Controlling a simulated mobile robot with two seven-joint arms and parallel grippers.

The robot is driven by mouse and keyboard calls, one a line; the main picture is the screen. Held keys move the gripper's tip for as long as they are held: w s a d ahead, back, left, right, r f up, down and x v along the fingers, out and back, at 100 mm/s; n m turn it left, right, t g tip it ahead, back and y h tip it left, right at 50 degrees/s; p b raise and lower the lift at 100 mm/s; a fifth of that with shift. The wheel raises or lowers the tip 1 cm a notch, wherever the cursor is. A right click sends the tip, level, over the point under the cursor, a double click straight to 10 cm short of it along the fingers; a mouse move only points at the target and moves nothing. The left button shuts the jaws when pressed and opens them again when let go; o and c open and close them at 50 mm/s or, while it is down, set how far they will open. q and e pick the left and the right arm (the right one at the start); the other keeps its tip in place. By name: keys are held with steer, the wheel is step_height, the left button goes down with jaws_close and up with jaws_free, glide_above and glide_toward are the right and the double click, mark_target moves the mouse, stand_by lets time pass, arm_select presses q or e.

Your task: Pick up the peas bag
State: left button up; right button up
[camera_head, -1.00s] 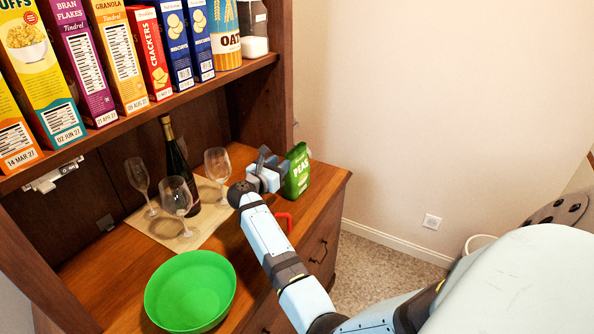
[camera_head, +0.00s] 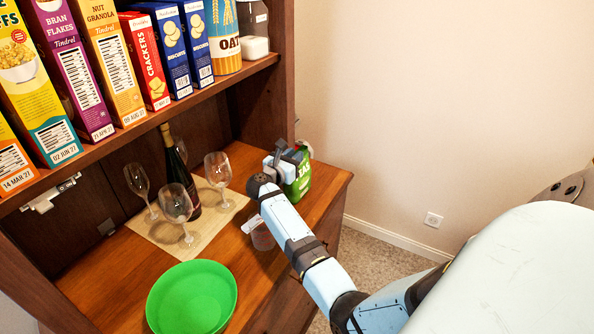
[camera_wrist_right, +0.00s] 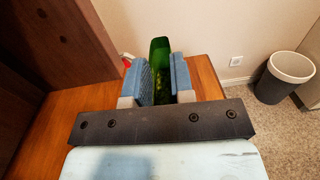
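The green peas bag (camera_head: 304,181) stands upright at the right end of the wooden counter, partly hidden by my right gripper. My right gripper (camera_head: 292,159) is at the bag's near left side in the head view. In the right wrist view, the green bag (camera_wrist_right: 160,58) shows between the two blue finger pads of the right gripper (camera_wrist_right: 162,78). The fingers are apart, one on each side of the bag, and whether the pads touch it is hard to tell. My left gripper is not in view.
A dark bottle (camera_head: 178,170) and several wine glasses (camera_head: 177,203) stand on a mat left of my arm. A green bowl (camera_head: 192,297) is nearer. A clear container (camera_head: 262,236) is beside my forearm. Cereal boxes (camera_head: 78,75) fill the shelf above.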

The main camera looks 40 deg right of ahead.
jaws_close()
stand_by(1.2)
